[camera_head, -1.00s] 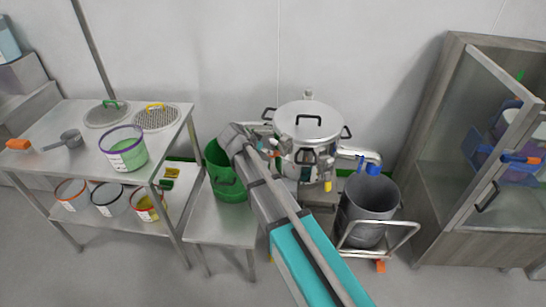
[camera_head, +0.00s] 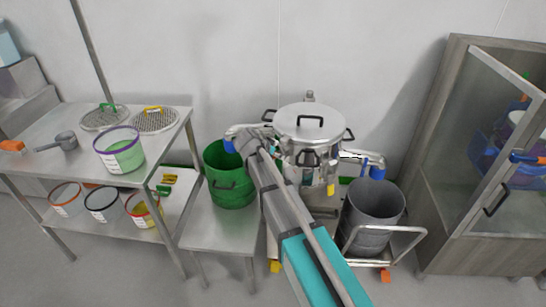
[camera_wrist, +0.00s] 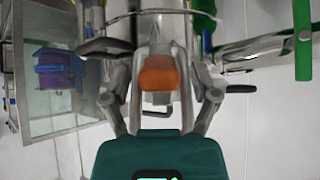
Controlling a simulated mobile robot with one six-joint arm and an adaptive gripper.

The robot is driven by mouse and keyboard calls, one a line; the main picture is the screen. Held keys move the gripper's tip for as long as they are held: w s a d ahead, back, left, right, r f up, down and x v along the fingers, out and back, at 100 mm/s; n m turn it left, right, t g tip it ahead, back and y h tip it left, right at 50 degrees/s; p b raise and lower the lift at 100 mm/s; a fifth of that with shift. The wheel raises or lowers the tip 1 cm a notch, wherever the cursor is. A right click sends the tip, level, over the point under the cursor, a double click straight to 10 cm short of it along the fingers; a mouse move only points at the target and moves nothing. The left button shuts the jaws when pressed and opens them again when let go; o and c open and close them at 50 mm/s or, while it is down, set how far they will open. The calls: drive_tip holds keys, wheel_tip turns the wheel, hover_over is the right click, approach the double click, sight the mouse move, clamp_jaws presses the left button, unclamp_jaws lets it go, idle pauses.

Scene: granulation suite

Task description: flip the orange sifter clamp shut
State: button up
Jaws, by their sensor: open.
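The orange sifter clamp (camera_wrist: 160,75) is a stubby orange handle on the sifter's side. In the wrist view it is in the middle, between the two fingers of my gripper (camera_wrist: 160,64). The gripper is open, with a finger on each side of the clamp; I cannot tell whether either touches it. A bent metal rod shows just below the clamp. In the head view the steel sifter (camera_head: 310,122) stands at the middle with its lid on. My arm reaches to its left side there, and the clamp is hidden.
A green bin (camera_head: 232,186) on a low steel table stands left of the sifter. A grey bin (camera_head: 372,213) in a trolley frame is at its right. A glass-doored cabinet (camera_head: 440,180) is further right. Black handles (camera_wrist: 105,46) stick out near the gripper.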

idle(0.3)
clamp_jaws()
drive_tip(key=shift+a, duration=0.15)
drive_tip(key=shift+f, duration=0.1)
